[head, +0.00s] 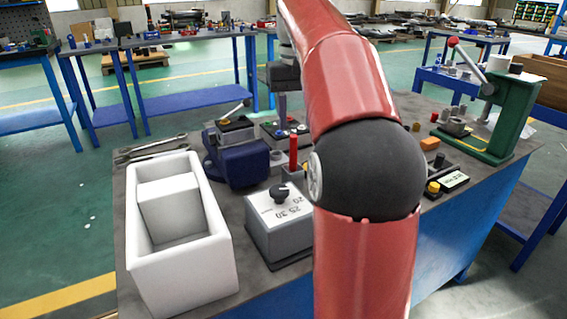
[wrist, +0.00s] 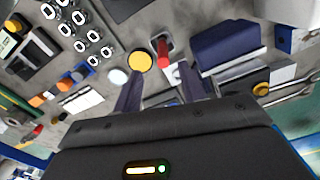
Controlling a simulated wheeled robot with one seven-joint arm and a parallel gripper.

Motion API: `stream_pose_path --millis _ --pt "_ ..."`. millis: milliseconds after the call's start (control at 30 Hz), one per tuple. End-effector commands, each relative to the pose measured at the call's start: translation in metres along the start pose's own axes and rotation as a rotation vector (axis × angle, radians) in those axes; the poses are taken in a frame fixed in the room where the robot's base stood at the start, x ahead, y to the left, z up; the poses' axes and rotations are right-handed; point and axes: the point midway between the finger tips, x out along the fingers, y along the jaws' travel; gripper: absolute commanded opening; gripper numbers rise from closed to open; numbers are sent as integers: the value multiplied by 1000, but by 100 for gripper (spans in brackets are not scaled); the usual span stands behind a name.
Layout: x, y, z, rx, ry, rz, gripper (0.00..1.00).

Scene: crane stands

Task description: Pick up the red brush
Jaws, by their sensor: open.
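A red upright handle, which looks like the red brush (head: 293,154), stands near the middle of the workbench, between the blue vise and my arm. In the wrist view the red brush (wrist: 163,53) lies just beyond the gap between my fingers, close to a yellow round knob. My gripper (wrist: 159,84) is open, its two dark fingers apart with nothing held between them. In the head view my gripper (head: 282,104) points down above the bench, behind the brush, and is partly covered by my red arm. The brush's lower end is hard to make out.
A white open bin (head: 180,235) stands at the bench's left front. A dark blue vise (head: 236,165) and a grey box with a black knob (head: 280,218) are close to the brush. A green press (head: 505,115) stands at right. Wrenches (head: 150,148) lie at the left edge.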

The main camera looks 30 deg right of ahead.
Motion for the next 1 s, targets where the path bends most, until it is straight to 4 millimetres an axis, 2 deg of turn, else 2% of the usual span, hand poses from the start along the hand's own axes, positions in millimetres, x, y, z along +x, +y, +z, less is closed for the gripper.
stream_pose_path --millis 333,433,667,1000 --pt "50 -6 0 0 -2 0 41" --pt "56 -6 0 0 0 0 41" --pt "57 -6 0 0 1 0 41" --pt "57 -6 0 0 1 0 0"
